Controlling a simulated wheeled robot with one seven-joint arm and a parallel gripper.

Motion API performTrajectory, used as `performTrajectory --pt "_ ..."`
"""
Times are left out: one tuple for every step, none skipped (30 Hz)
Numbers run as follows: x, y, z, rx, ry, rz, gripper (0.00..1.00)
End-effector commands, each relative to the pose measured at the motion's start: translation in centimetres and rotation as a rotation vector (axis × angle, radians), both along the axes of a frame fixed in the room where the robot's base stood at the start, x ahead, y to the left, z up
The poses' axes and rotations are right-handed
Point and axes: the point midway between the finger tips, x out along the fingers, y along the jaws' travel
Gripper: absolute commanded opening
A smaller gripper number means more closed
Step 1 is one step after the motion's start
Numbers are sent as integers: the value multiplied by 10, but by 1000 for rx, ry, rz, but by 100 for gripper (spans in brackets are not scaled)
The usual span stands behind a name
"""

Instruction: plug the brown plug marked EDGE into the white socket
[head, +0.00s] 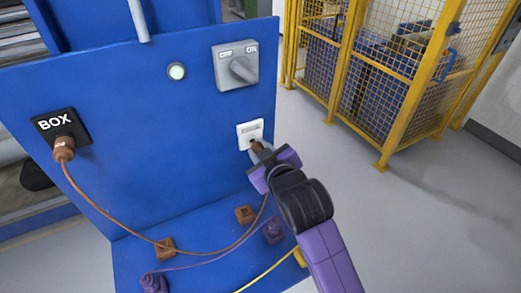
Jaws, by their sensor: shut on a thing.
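The white socket (244,130) is on the upright blue panel, below the rotary switch. My gripper (263,155) is in front of it, shut on a brown plug (256,146). The plug's front end is right at the lower part of the socket. I cannot tell how deep it sits in the socket, and no EDGE marking is readable on it. My fingers hide much of the plug. A brown cord (97,206) runs from a brown plug (64,148) at the black BOX socket (60,124), sags over the ledge and rises towards my gripper.
Brown blocks (165,246) (245,214) and purple plugs (153,283) (272,232) lie on the blue ledge (190,220). A yellow cord (265,273) lies near the front. An OFF/ON switch (236,66) and round lamp (177,71) are above. A yellow cage (375,80) stands right, beyond open floor.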

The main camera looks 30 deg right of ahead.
Motion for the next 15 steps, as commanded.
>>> performTrajectory --pt "0 0 1 0 0 1 0" --pt "0 0 1 -1 0 2 0" --pt "0 0 0 -1 -1 1 0" --pt "0 0 0 -1 -1 1 0" --pt "1 0 0 -1 -1 1 0" --pt "1 0 0 -1 -1 1 0" --pt "2 0 0 -1 -1 1 0" --pt "2 0 0 -1 -1 1 0" --pt "3 0 0 -1 -1 1 0" --pt "3 0 0 -1 -1 1 0" --pt "4 0 0 -1 -1 1 0" --pt "5 0 0 -1 -1 1 0" --pt "5 0 0 -1 -1 1 0" --pt "6 0 0 -1 -1 1 0" --pt "6 0 0 -1 -1 1 0"
